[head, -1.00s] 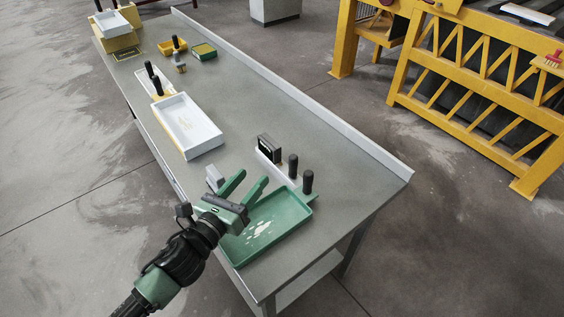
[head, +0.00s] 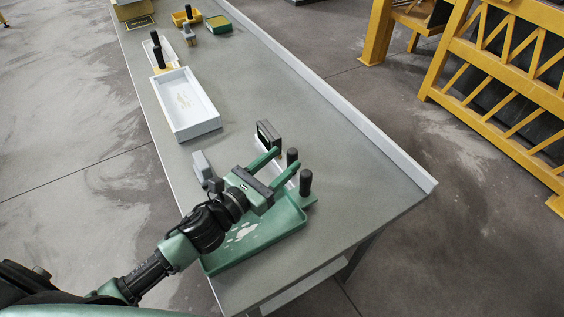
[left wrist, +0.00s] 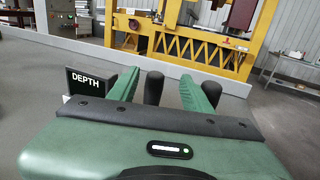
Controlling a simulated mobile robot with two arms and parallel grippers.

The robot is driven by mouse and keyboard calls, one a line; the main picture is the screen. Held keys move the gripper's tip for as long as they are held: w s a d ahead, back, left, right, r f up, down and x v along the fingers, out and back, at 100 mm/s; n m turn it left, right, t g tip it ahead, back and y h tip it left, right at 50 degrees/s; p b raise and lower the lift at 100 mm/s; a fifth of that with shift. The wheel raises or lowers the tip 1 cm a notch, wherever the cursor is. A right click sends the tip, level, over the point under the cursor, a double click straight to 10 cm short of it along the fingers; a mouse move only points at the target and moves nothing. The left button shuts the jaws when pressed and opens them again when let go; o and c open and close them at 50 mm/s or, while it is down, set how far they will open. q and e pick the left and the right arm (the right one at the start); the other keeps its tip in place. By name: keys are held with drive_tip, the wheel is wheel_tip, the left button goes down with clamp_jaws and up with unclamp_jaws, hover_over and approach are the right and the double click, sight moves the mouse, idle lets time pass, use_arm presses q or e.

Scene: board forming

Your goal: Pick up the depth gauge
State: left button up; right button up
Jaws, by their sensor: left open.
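A black block marked DEPTH (left wrist: 90,84) stands left of my left gripper's fingers in the left wrist view. In the head view this dark block (head: 268,136) stands just beyond the fingertips; I cannot tell whether it is the gauge or its label. Two upright black handles stand beside it, one nearer the block (head: 292,156) and one to the right (head: 305,183). My left gripper (head: 284,161) is open and empty, over the green tray's far side, fingers pointing at the block and handles. In the wrist view a black handle (left wrist: 153,88) shows between the fingers. My right gripper is out of view.
The green tray (head: 225,262) lies below my left arm. A grey block (head: 203,167) stands left of the gripper. A white tray (head: 195,122) and black-handled tools (head: 158,57) are farther back. A raised ledge (head: 345,112) edges the table; its middle is clear.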

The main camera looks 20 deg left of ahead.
sight(290, 162)
use_arm(q)
wheel_tip(290, 162, down, 3)
drive_tip(key=shift+w+r+b, duration=0.1)
drive_tip(key=shift+r+b, duration=0.05)
drive_tip(key=shift+b, duration=0.7)
drive_tip(key=shift+w+d, duration=0.1)
drive_tip(key=shift+w, duration=0.15)
drive_tip(key=p+x, duration=0.2)
drive_tip(key=x, duration=0.4)
drive_tip(key=shift+w, duration=0.3)
drive_tip(key=shift+w+d, duration=0.15)
drive_tip(key=shift+w, duration=0.25)
clamp_jaws()
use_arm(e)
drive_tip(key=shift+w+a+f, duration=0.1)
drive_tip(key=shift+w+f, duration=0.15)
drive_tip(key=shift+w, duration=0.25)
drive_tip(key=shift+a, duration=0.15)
